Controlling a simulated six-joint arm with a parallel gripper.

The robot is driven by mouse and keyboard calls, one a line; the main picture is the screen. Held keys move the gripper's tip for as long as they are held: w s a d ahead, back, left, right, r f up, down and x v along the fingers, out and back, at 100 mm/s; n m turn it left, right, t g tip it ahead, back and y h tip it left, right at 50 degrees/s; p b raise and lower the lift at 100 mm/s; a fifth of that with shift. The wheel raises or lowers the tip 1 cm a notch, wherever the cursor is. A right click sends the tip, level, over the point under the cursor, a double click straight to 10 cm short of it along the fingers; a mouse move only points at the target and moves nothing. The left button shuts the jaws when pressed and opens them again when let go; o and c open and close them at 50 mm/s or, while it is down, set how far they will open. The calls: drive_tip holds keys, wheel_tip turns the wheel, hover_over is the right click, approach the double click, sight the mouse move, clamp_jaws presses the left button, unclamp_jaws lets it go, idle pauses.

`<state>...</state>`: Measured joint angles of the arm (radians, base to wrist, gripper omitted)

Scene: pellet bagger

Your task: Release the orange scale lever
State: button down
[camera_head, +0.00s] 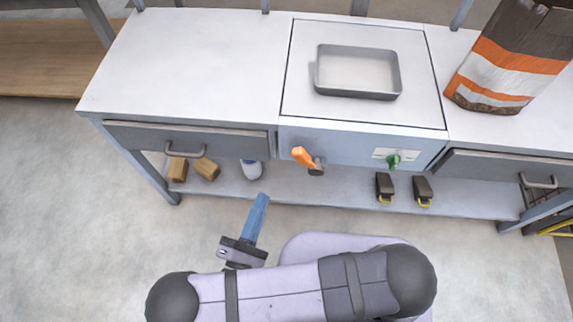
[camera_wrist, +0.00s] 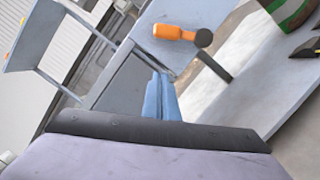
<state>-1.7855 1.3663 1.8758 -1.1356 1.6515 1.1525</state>
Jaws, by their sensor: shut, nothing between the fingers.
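The orange scale lever (camera_head: 303,156) sticks out from the front of the scale, on a dark pivot, tilted up to the left in the head view. In the wrist view the orange lever (camera_wrist: 174,32) lies ahead of my gripper, with its dark round pivot at its right end. My gripper (camera_head: 262,197) has blue fingers, shut and empty. It is below and left of the lever in the head view, apart from it. The closed fingers also show in the wrist view (camera_wrist: 160,84), below the lever.
A grey metal tray (camera_head: 325,88) sits on the scale top. A green knob (camera_head: 393,160) is right of the lever. Drawers with handles (camera_head: 186,152) flank the scale. A lower shelf holds wooden blocks (camera_head: 207,168), a white container (camera_head: 251,169) and two dark tools (camera_head: 384,187). A large bag (camera_head: 510,60) stands at right.

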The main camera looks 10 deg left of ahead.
sight(307, 162)
drive_tip(key=shift+w, duration=0.15)
drive_tip(key=w+d+r+p, duration=0.2)
drive_tip(key=w+d, duration=0.3)
drive_tip(key=w, duration=0.4)
drive_tip(key=shift+w+d+r, duration=0.2)
drive_tip(key=shift+d+r, duration=0.1)
drive_tip(key=shift+r, duration=0.3)
drive_tip(key=shift+r, duration=0.1)
